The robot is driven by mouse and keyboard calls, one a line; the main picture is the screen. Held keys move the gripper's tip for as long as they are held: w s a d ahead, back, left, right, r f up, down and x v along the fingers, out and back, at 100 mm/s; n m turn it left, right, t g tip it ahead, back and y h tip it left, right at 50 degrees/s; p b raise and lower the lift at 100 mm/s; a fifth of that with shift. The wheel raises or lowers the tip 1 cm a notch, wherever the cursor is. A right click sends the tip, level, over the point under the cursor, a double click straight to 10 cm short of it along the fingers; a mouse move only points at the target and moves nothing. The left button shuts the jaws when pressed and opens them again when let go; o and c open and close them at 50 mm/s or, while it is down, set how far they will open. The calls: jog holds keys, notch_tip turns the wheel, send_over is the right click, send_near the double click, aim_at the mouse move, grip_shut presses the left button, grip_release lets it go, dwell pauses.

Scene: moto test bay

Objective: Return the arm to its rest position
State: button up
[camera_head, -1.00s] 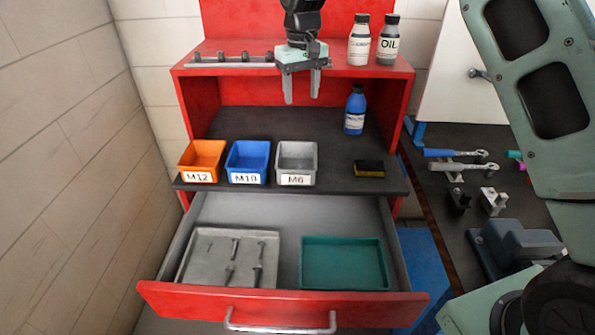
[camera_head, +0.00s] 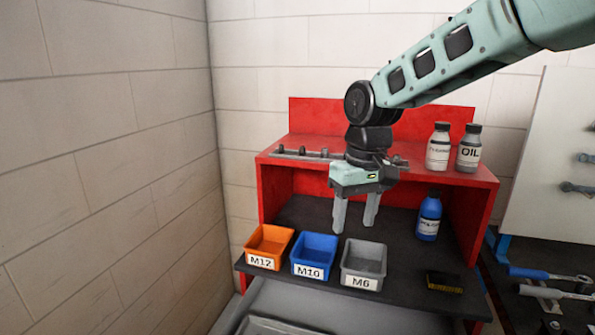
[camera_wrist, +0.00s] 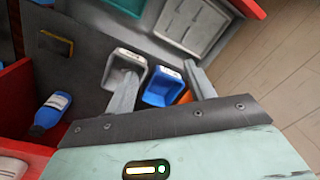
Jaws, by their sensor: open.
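My gripper (camera_head: 355,217) hangs fingers-down in front of the red cabinet (camera_head: 292,185), above the black shelf. Its two fingers are apart with nothing between them. It also shows in the wrist view (camera_wrist: 160,92), where its fingers reach over the grey and blue bins. My arm stretches from the upper right of the head view down to the gripper.
Orange M12 (camera_head: 268,245), blue M10 (camera_head: 314,255) and grey M6 (camera_head: 363,264) bins line the shelf. A blue bottle (camera_head: 429,217) and a yellow-black block (camera_head: 444,282) are at right. White (camera_head: 438,150) and OIL (camera_head: 469,150) bottles stand on top. The open drawer (camera_wrist: 190,25) shows below.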

jog(key=s+d+f+n+b, duration=0.1)
jog(key=s+f, duration=0.2)
jog(key=s, duration=1.1)
jog(key=s+d+f+n, duration=0.1)
jog(key=s+f, duration=0.3)
jog(key=s, duration=1)
jog(key=shift+s+d+f+n+b, duration=0.25)
jog(key=shift+d+f+n+b, duration=0.1)
jog(key=shift+n, duration=0.15)
